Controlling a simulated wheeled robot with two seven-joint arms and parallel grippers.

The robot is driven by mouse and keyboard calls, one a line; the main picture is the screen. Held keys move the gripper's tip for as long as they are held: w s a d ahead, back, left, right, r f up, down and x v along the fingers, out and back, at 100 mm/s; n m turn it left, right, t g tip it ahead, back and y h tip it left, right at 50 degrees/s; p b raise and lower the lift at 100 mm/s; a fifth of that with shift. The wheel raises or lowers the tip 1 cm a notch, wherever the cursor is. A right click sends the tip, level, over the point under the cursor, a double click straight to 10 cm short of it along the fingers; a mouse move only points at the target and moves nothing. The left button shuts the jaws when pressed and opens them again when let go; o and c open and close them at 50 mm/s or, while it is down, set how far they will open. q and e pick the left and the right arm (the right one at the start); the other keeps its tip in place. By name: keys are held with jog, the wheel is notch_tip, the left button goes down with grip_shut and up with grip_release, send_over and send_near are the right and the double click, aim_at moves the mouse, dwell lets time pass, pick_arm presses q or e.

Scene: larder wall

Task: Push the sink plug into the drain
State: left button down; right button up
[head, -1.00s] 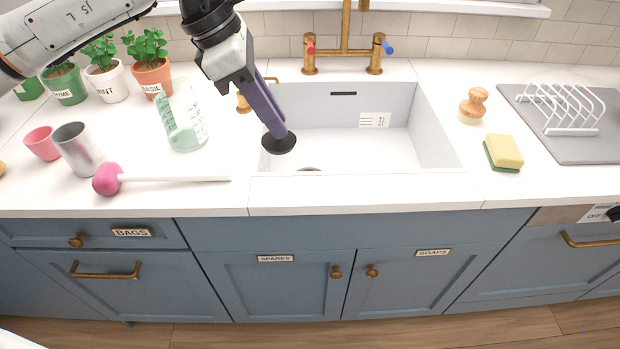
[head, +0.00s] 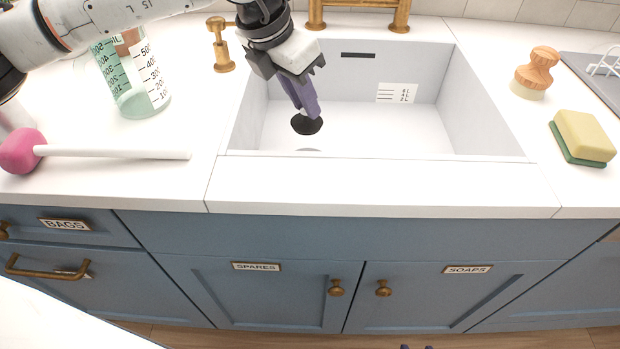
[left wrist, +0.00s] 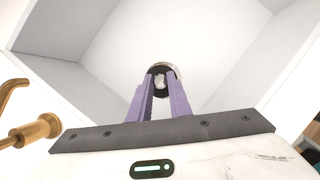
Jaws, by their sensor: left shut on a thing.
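My left gripper (head: 309,112) is shut on the sink plug (head: 306,125), a black disc, and points down into the white sink (head: 450,150). In the left wrist view the purple fingers of my left gripper (left wrist: 160,80) close on a pale grip, with the plug's dark rim (left wrist: 175,72) just beyond. A drain (head: 308,151) shows as a thin dark arc below the plug near the sink's front wall; most of it is hidden. The plug appears above the drain, apart from it.
A brass tap (head: 355,20) stands behind the sink and a brass dispenser (head: 221,45) at its left. A measuring jug (head: 140,85) and pink-headed plunger (head: 110,154) are left. A brush (head: 536,75) and sponge (head: 583,137) are right.

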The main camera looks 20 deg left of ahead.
pick_arm(q)
notch_tip(320, 180, down, 11)
jog(key=shift+f+b, duration=0.2)
jog(key=shift+b, duration=0.15)
jog(key=shift+f, duration=0.2)
jog(key=c, duration=1.6)
grip_release()
jog(key=shift+c, duration=0.2)
jog(key=shift+r, duration=0.1)
jog(key=shift+r, duration=0.2)
jog(key=v, duration=1.1)
jog(key=shift+s+r+p, duration=0.25)
jog(key=shift+r+p, duration=0.1)
jog(key=shift+p, duration=0.05)
